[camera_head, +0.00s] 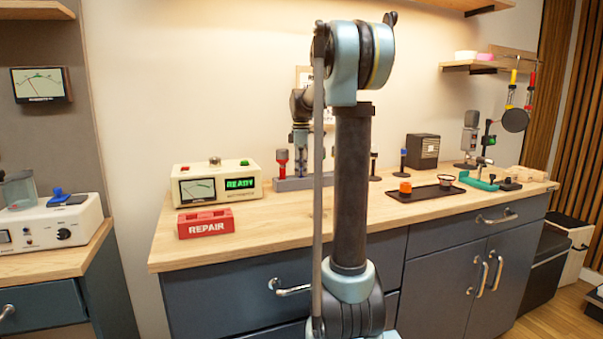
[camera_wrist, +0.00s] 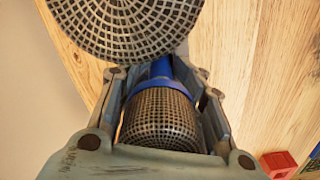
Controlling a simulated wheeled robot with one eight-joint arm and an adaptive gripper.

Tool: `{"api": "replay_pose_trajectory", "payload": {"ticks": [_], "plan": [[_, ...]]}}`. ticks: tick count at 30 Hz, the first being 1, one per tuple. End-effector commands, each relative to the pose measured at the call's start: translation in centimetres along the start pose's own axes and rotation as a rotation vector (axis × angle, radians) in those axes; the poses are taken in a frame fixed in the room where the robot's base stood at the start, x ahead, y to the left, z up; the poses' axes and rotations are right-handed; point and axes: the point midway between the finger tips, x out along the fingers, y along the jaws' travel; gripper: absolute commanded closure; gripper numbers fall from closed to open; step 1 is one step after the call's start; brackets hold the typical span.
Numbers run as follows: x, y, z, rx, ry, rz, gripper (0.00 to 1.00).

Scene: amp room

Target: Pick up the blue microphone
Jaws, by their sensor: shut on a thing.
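The blue microphone (camera_wrist: 160,118), with a grey mesh head and a blue collar, sits between the fingers of my gripper (camera_wrist: 160,76) in the wrist view. The fingers are shut on it from both sides. Its mesh head faces the camera, and its lower body is hidden. In the head view my gripper (camera_head: 300,138) points down over the rack on the wooden counter, partly behind my arm. The blue microphone cannot be made out clearly there.
A large mesh head (camera_wrist: 125,22) is close to the camera in the wrist view. The rack (camera_head: 296,184) holds a red microphone (camera_head: 282,160). A READY box (camera_head: 217,183), a red REPAIR block (camera_head: 206,223) and a dark tray (camera_head: 425,192) are nearby. The counter's front strip is clear.

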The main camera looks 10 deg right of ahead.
Motion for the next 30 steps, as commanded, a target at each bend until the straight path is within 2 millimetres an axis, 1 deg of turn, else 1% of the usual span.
{"api": "replay_pose_trajectory", "payload": {"ticks": [5,9,13,21,24,30], "plan": [[-0.1,0.0,0.0,0.0,0.0,0.0,1.0],[-0.8,0.0,0.0,0.0,0.0,0.0,1.0],[-2.6,0.0,0.0,0.0,0.0,0.0,1.0],[-7.4,0.0,0.0,0.0,0.0,0.0,1.0],[-8.6,0.0,0.0,0.0,0.0,0.0,1.0],[-9.9,0.0,0.0,0.0,0.0,0.0,1.0]]}}
